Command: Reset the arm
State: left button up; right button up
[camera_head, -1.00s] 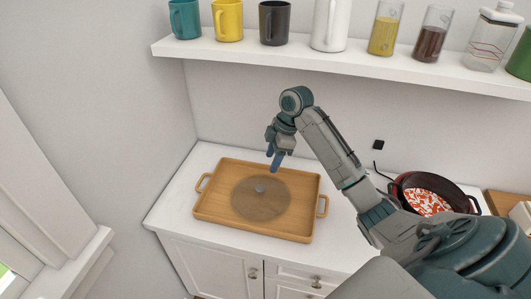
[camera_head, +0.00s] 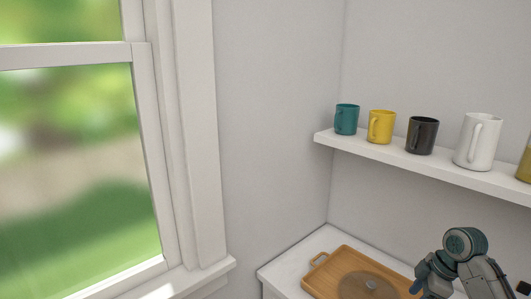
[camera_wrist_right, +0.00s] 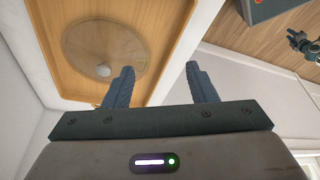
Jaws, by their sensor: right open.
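My right arm reaches in at the lower right of the head view, and its gripper (camera_head: 432,291) is partly cut off by the bottom edge. In the right wrist view the right gripper (camera_wrist_right: 160,86) has its two fingers apart with nothing between them. It is above the wooden tray (camera_head: 325,276), near the tray's edge. A round glass lid (camera_head: 368,286) with a knob lies in the tray; the lid also shows in the wrist view (camera_wrist_right: 104,45). My left gripper does not show.
A white counter (camera_head: 290,268) bears the tray in the corner. Above it, a white shelf (camera_head: 390,152) holds a teal mug (camera_head: 347,120), a yellow mug (camera_head: 381,127), a black mug (camera_head: 422,136) and a white pitcher (camera_head: 477,142). A window (camera_head: 75,150) is at the left.

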jog(key=shift+m+h, duration=0.3)
jog(key=shift+m, duration=0.5)
jog(key=s+a+f, duration=0.1)
jog(key=f, duration=0.1)
jog(key=s+a+f, duration=0.1)
jog(key=s+f, duration=0.1)
jog(key=s+a+f, duration=0.1)
jog(key=f, duration=0.1)
jog(key=shift+s+a+f, duration=0.2)
jog(key=shift+a+f, duration=0.1)
jog(key=shift+a, duration=0.05)
jog(key=s+a+f+m+h, duration=0.1)
jog(key=s+a+f+m, duration=0.1)
jog(key=s+a+f, duration=0.3)
jog(key=s+a+f+m, duration=0.1)
jog(key=s+f+m, duration=0.15)
jog(key=s, duration=0.35)
jog(key=s+a+m+t+h, duration=0.25)
jog(key=s+m, duration=0.35)
jog(key=s, duration=1)
notch_tip(320, 180, down, 32)
jog(key=d+g, duration=0.2)
jog(key=d, duration=0.1)
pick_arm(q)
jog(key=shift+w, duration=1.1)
pick_arm(e)
jog(key=s+f, duration=1.7)
jog(key=s, duration=0.1)
jog(key=shift+s+d+g, duration=0.25)
jog(key=shift+g, duration=0.2)
